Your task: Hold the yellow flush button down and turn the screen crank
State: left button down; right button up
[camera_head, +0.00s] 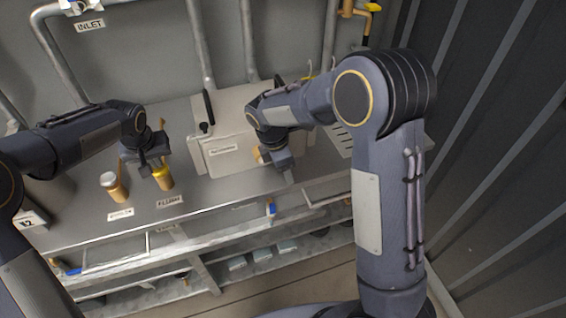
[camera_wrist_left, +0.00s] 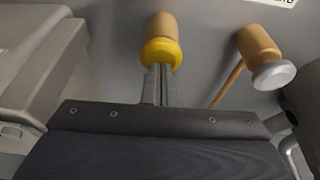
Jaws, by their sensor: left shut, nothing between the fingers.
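The yellow flush button (camera_head: 163,172) has a yellow cap on a tan stem and stands on the steel bench behind a FLUSH label. In the left wrist view its yellow cap (camera_wrist_left: 162,52) is at my fingertips. My left gripper (camera_head: 150,168) is shut and empty, its fingertips at the cap; whether they press it I cannot tell. My right gripper (camera_head: 282,160) is at the front of a pale box (camera_head: 228,143), beside a small tan piece (camera_head: 258,155) that may be part of the screen crank. My right arm hides most of that area, and its fingers are unclear.
A silver-capped button (camera_head: 115,187) stands left of the yellow one. A black lever (camera_head: 208,108) stands upright at the box's left. Pipes run up the back wall. A shelf with blue-tipped handles lies below the bench's front edge (camera_head: 200,212).

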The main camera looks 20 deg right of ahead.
jog(key=f+y, duration=0.1)
jog(key=y, duration=0.1)
jog(key=f+y, duration=0.1)
jog(key=y, duration=0.1)
jog(key=shift+s+a+f+y, duration=0.15)
jog(key=shift+s+y, duration=0.15)
jog(key=shift+s, duration=0.05)
jog(key=shift+a+f+y, duration=0.25)
jog(key=shift+f+y, duration=0.05)
jog(key=shift+y, duration=0.6)
jog(key=shift+a+f+y, duration=0.25)
jog(key=shift+f+y, duration=0.05)
jog(key=shift+y, duration=0.6)
jog(key=o, duration=0.8)
jog(key=shift+o, duration=0.2)
jog(key=shift+r, duration=0.1)
jog(key=shift+w, duration=0.1)
jog(key=shift+d+r, duration=0.1)
jog(key=shift+r, duration=0.1)
jog(key=v, duration=1.1)
jog(key=shift+d+r, duration=0.2)
jog(key=shift+d, duration=0.1)
